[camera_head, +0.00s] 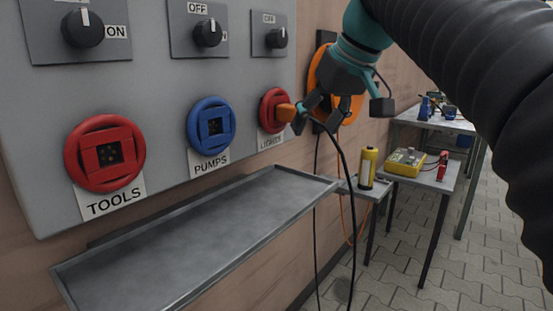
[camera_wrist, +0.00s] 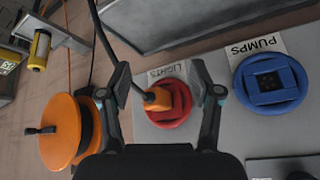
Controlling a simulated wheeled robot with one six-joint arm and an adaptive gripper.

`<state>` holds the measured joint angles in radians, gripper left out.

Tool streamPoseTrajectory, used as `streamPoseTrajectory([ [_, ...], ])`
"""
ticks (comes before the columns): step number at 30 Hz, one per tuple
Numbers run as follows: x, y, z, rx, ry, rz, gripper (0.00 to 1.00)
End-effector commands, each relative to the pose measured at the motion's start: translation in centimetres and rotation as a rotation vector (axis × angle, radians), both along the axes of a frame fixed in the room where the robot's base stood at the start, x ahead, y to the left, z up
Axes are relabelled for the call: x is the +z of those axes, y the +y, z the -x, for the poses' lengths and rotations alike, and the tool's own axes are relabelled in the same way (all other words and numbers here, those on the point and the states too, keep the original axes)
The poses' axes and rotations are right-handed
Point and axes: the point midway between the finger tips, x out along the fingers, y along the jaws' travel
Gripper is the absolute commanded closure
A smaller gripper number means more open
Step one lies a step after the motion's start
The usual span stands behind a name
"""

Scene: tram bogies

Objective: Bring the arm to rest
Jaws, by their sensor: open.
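My gripper (camera_head: 313,107) is at the red LIGHTS socket (camera_head: 271,98), at the right end of the grey panel. In the wrist view my gripper (camera_wrist: 165,88) has its two fingers spread apart, one on each side of an orange plug (camera_wrist: 157,98). The plug sits against the red LIGHTS socket (camera_wrist: 180,112), and a black cable runs from it. The fingers appear apart from the plug. My arm reaches in from the upper right in the head view.
The panel also has a blue PUMPS socket (camera_head: 211,123), a red TOOLS socket (camera_head: 104,153) and several knobs. A metal tray (camera_head: 200,238) juts out below. An orange cable reel (camera_wrist: 62,131) is beside the panel. Tables with a yellow box (camera_head: 405,161) stand at right.

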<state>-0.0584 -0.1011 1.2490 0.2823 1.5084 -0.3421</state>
Motion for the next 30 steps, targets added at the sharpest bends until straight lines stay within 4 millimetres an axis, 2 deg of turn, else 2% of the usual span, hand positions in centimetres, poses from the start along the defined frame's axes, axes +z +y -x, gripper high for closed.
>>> streamPoseTrajectory([
  [5,-5.5,-1.6,0.2,-0.145,0.029,-0.002,0.36],
  [11,-12.8,-3.8,2.6,-0.297,0.046,0.011,0.36],
  [17,-20.3,-5.8,6.9,-0.404,0.056,0.038,0.36],
  [24,-29.1,-7.8,14.1,-0.461,0.070,0.086,0.36],
  [27,-31.8,-8.2,17.1,-0.462,0.085,0.108,0.36],
  [30,-32.7,-8.4,18.7,-0.465,0.082,0.108,0.36],
])
